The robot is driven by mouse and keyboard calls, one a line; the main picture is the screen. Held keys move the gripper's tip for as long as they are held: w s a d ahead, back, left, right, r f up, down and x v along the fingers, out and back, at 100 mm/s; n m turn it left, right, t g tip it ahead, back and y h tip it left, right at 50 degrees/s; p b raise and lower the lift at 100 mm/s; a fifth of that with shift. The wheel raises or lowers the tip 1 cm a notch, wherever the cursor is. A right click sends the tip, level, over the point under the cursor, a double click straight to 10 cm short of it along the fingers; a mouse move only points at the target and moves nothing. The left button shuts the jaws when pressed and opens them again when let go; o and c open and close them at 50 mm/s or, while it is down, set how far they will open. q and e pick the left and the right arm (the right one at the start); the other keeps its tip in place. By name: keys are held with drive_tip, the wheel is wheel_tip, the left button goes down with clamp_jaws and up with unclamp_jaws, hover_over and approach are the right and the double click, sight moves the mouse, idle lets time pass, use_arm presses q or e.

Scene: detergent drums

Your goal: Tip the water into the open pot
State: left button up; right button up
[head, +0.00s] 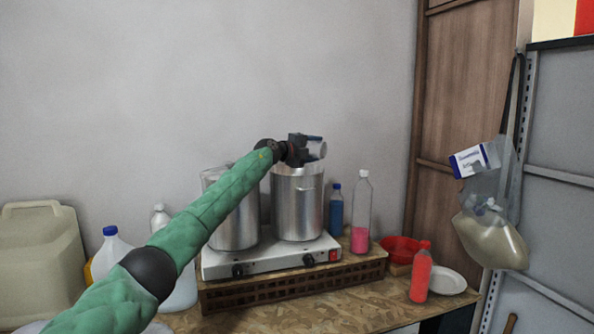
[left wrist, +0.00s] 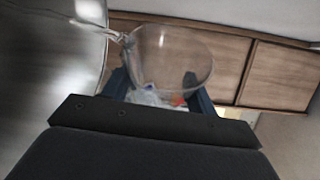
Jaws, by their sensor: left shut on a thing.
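A tall steel pot (head: 297,208) stands on the right side of a two-plate cooker. My left gripper (head: 312,148) is above its rim and shut on a clear cup (head: 317,150). The cup looks tipped over on its side in the head view. In the left wrist view the clear cup (left wrist: 172,62) sits between the two dark fingers, and a shiny metal wall (left wrist: 45,65) fills the left side. I cannot make out water in the cup or inside the pot. A second steel pot (head: 238,222) stands on the left, partly hidden by my left arm. My right gripper is not in view.
The white cooker (head: 285,258) sits on a brown slatted crate (head: 290,285). To its right stand a blue bottle (head: 336,212), a bottle with pink liquid (head: 361,215), a red bowl (head: 402,248) and a red bottle (head: 420,275). Jugs stand at the left.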

use_arm(q)
drive_tip(key=shift+r, duration=0.1)
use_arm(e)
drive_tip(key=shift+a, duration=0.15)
use_arm(q)
drive_tip(key=shift+n, duration=0.3)
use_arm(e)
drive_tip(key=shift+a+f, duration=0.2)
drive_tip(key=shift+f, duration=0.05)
